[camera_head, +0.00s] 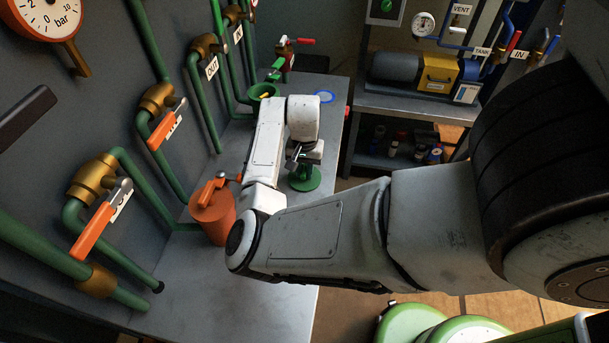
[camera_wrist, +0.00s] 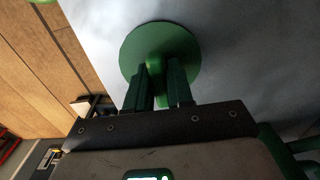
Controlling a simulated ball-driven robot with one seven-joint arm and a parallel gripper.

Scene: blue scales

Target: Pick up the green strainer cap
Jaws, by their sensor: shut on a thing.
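The green strainer cap (camera_head: 306,181) is a round green disc with a raised grip in its middle. It shows near the right edge of the grey bench, below my gripper (camera_head: 302,164). In the wrist view the disc (camera_wrist: 183,45) faces me, and my gripper (camera_wrist: 160,78) is shut on its central grip, one dark green finger on each side. The disc overlaps the bench edge in this view. I cannot tell whether it touches the bench or hangs just above it.
An orange canister (camera_head: 212,218) stands on the bench (camera_head: 215,285) left of my arm. A green open funnel-like fitting (camera_head: 262,91) and a blue-rimmed disc (camera_head: 324,97) are farther back. Pipes with orange-handled valves (camera_head: 165,128) line the left wall. A pump (camera_head: 394,67) sits on the rear shelf.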

